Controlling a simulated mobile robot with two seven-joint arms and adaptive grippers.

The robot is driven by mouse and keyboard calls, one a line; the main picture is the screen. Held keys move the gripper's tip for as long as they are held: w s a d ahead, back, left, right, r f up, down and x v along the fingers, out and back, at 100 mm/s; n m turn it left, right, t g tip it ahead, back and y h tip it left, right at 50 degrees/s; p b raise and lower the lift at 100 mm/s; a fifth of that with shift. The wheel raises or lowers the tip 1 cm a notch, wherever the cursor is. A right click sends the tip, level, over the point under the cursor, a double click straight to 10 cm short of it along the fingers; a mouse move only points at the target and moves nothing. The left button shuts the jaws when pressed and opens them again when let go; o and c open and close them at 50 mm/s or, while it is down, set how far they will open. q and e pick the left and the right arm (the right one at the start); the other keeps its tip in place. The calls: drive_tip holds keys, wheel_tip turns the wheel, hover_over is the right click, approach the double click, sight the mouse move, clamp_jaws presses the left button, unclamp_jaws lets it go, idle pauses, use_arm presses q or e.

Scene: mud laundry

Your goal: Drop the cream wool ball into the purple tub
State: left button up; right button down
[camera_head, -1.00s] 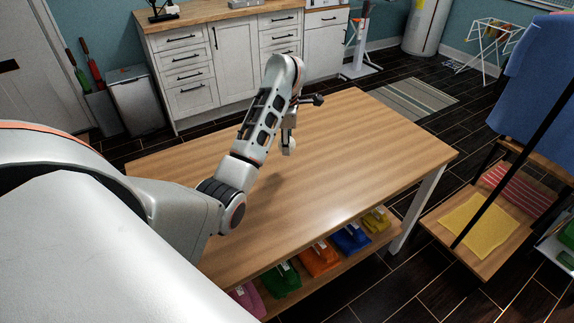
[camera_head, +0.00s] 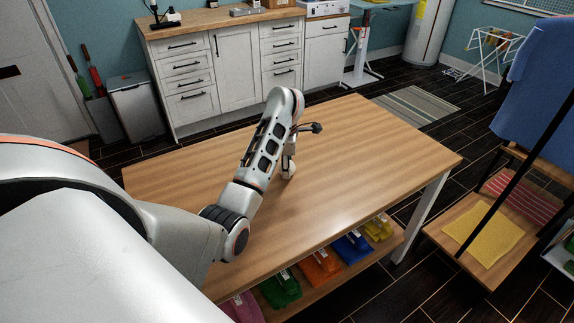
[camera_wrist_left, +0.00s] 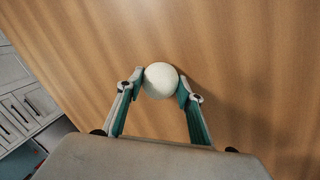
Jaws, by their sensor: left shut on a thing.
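The cream wool ball (camera_wrist_left: 161,80) is pinched between the two fingertips of my left gripper (camera_wrist_left: 161,86) in the left wrist view. In the head view my left gripper (camera_head: 289,164) points down over the wooden table (camera_head: 350,170), with the pale ball (camera_head: 288,173) at its tips, low over the tabletop. I cannot tell whether the ball touches the wood. I see no clearly purple tub. A magenta-pink tub (camera_head: 242,308) shows partly at the bottom, on the shelf under the table. My right gripper is not in view.
Green (camera_head: 280,288), orange (camera_head: 320,266), blue (camera_head: 353,246) and yellow (camera_head: 378,229) tubs line the under-shelf. The tabletop is otherwise bare where visible. A bench with a yellow cloth (camera_head: 483,234) stands right. White cabinets (camera_head: 236,68) stand behind.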

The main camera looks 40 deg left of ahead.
use_arm(q)
drive_tip(key=o, duration=0.7)
drive_tip(key=shift+f, duration=0.15)
drive_tip(key=o, duration=0.3)
drive_tip(key=shift+o, duration=0.2)
